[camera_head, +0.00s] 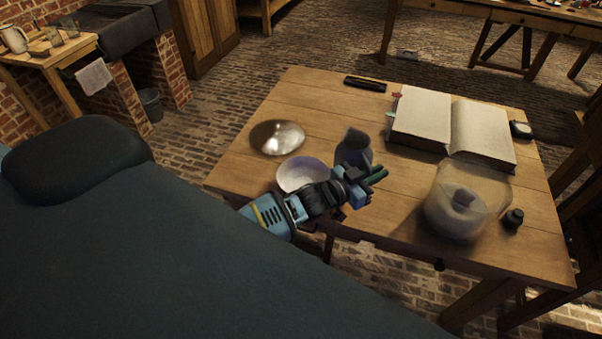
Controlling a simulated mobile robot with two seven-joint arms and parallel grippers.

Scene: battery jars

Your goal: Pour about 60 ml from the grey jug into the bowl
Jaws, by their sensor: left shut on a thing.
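The grey jug (354,146) is above the middle of the wooden table, at my left gripper (366,178). The gripper is shut on the jug, and its fingers and wrist hide the jug's lower part. I cannot tell whether the jug touches the table or how far it tilts. The pale bowl (296,172) stands just left of the jug, its right front edge partly covered by my left arm. No stream between jug and bowl can be made out. My right gripper is out of view.
A shiny metal dish (278,137) lies behind the bowl. An open book (426,116) fills the back right. A large glass jar (461,204) and a small dark bottle (513,219) stand at the front right. A dark case (365,84) lies at the back edge.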

